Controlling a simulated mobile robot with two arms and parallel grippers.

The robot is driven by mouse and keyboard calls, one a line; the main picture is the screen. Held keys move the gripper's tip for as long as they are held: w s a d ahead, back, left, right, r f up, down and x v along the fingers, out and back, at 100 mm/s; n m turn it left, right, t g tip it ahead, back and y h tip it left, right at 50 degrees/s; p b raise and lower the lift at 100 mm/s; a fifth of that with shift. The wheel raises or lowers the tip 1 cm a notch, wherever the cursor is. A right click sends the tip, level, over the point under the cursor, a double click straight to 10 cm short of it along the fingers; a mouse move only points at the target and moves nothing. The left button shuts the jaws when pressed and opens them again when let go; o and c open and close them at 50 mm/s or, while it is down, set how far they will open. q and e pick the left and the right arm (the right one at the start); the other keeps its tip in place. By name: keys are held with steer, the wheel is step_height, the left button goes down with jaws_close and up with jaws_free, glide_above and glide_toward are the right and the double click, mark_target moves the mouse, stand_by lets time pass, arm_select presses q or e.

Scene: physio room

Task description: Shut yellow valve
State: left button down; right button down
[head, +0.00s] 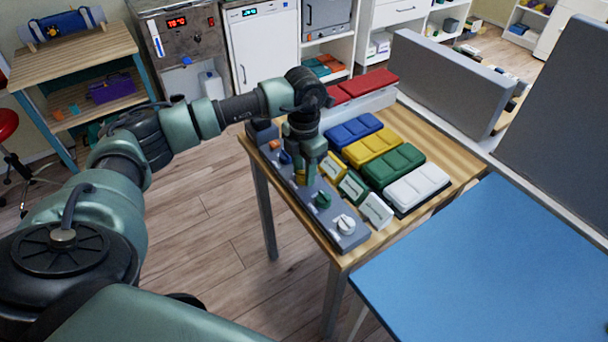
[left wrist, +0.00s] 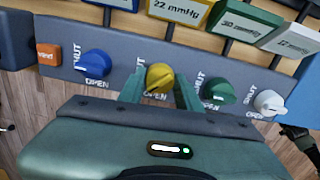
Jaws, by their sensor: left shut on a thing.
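The yellow valve (left wrist: 160,77) is a round knob on a grey panel (left wrist: 130,57), seen between my left gripper's fingers in the left wrist view. My left gripper (left wrist: 160,88) is shut on it, one green finger on each side. In the head view my left gripper (head: 306,178) reaches down onto the panel and mostly hides the yellow valve. The words by the yellow valve are largely covered by the fingers, and I cannot tell its exact turn. My right gripper is in neither view.
A blue knob (left wrist: 92,63) sits left of the yellow valve, and a green knob (left wrist: 218,91) and a white knob (left wrist: 268,102) sit right. Coloured cushions, including a blue one (head: 354,131), lie behind on the wooden table (head: 452,150). A blue couch (head: 490,270) stands at front right.

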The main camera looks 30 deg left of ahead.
arm_select(q)
steer(key=m+b, duration=0.2)
steer(key=m, duration=0.3)
steer(key=shift+m+b, duration=0.3)
steer(key=shift+b, duration=0.05)
steer(key=shift+r+m+b, duration=0.1)
steer(key=shift+m+b, duration=0.7)
steer(key=shift+m, duration=1.2)
steer(key=c, duration=1)
jaws_free()
step_height(320, 180, up, 8)
steer(key=shift+f+b, duration=0.15)
steer(key=shift+b, duration=0.15)
